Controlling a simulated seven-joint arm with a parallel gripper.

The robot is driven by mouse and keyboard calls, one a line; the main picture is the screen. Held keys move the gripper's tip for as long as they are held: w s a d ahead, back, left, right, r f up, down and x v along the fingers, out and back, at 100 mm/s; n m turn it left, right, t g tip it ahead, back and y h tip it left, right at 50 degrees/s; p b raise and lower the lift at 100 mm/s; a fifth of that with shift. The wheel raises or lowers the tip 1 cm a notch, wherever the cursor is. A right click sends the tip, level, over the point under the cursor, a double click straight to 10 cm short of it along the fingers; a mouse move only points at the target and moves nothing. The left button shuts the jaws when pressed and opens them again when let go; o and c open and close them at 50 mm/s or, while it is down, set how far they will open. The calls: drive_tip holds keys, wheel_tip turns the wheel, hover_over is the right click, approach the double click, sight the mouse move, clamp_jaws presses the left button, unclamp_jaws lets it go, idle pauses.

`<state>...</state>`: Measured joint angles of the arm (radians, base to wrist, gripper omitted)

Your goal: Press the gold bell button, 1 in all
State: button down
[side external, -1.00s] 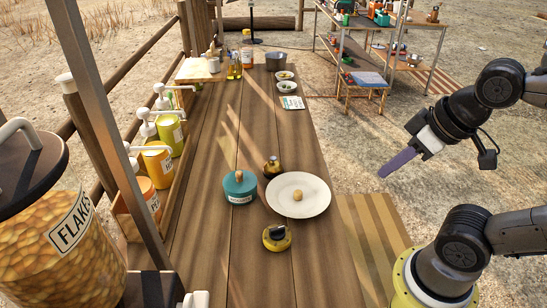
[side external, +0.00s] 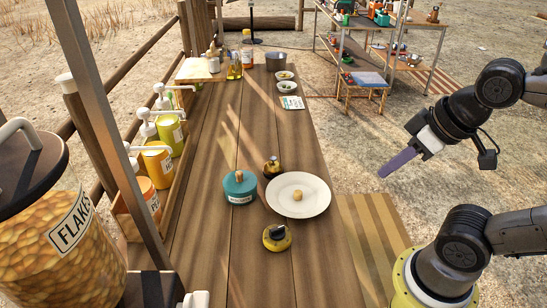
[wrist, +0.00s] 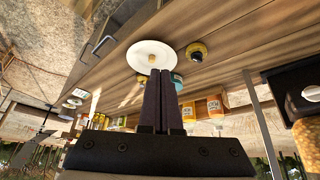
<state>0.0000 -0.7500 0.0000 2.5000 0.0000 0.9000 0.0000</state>
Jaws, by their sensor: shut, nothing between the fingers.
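I see no part plainly marked as a bell button, and cannot tell which item it is. A yellow round item with a black top (side external: 277,238) sits on the table's near part; it also shows in the wrist view (wrist: 196,52). A small dark gold, knobbed item (side external: 272,167) stands behind the white plate (side external: 315,207). A small tan-gold ball or knob (side external: 298,195) is at the plate's middle. My gripper (side external: 382,175) is shut and empty, raised to the right of the table, apart from all of these. Its fingers (wrist: 165,74) are together in the wrist view.
Pump bottles (side external: 158,162) stand along the table's left edge. A large flakes jar (side external: 60,240) and a post (side external: 108,120) are at front left. The wooden table (side external: 240,120) is clear in its middle.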

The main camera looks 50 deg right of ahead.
drive_tip(key=shift+w, duration=0.1)
idle(0.6)
drive_tip(key=w+d+r+n+t+h, duration=0.15)
drive_tip(key=w+d+r+t, duration=0.25)
drive_tip(key=w+r, duration=0.5)
drive_tip(key=n+y, duration=0.1)
drive_tip(key=n, duration=0.6)
hover_over(277, 165)
wheel_tip(277, 165, down, 15)
drive_tip(key=shift+f, duration=0.15)
drive_tip(key=shift+f, duration=0.15)
drive_tip(key=shift+f, duration=4.25)
